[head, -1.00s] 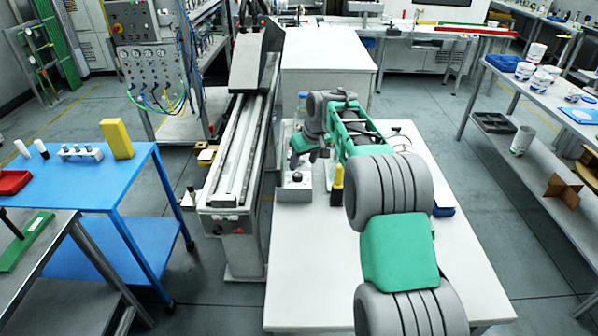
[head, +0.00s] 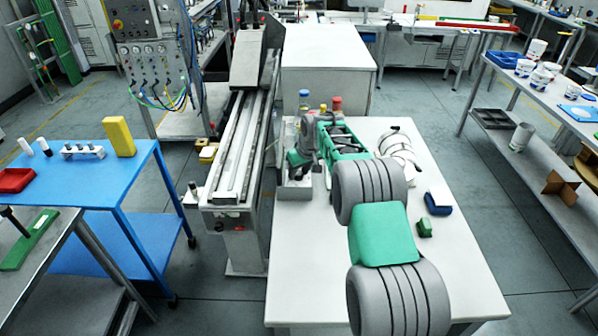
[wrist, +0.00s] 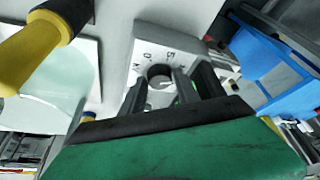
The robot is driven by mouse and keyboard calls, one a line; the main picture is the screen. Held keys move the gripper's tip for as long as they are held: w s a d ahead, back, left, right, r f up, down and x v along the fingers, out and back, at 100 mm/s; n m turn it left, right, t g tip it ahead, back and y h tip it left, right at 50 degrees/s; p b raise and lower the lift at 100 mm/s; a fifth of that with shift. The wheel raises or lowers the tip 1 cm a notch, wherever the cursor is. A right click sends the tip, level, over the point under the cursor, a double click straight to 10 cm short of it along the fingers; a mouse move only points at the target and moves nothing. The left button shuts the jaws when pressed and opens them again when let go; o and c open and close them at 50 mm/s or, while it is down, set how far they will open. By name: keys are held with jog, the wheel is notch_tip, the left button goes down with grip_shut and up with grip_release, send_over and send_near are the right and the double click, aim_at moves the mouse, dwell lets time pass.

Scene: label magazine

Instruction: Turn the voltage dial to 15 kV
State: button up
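The voltage dial is a dark round knob (wrist: 159,73) on a pale box with printed numbers around it, seen in the wrist view. A "5" and a "0" show, but some marks are covered and the setting is not readable. In the head view the dial box (head: 294,194) stands at the left edge of the white table, its top mostly hidden by my arm. My gripper (wrist: 163,84) is open, with its dark fingers on either side of the knob. I cannot tell whether they touch it. In the head view the gripper's fingers are not clear.
A yellow and black object (wrist: 40,45) stands close beside the gripper in the wrist view. A blue block (head: 438,206) and a green block (head: 425,228) lie on the white table (head: 300,265). A long rail machine (head: 240,160) stands left of it. The table's near part is clear.

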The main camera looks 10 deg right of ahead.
grip_shut()
jog(key=shift+f+m+b, duration=0.15)
jog(key=shift+m+b, duration=0.25)
jog(key=shift+b, duration=0.15)
jog(key=shift+a+m+h+b, duration=0.1)
jog(key=shift+m+h+b, duration=0.3)
jog(key=shift+m+b, duration=0.25)
jog(key=shift+m+h+b, duration=0.3)
jog(key=shift+m+b, duration=0.3)
jog(key=shift+m, duration=0.15)
jog(key=shift+a+m+h+b, duration=0.15)
jog(key=shift+m+h+b, duration=0.35)
jog(key=shift+m, duration=0.7)
jog(key=shift+m+h, duration=0.6)
jog(key=shift+m, duration=1)
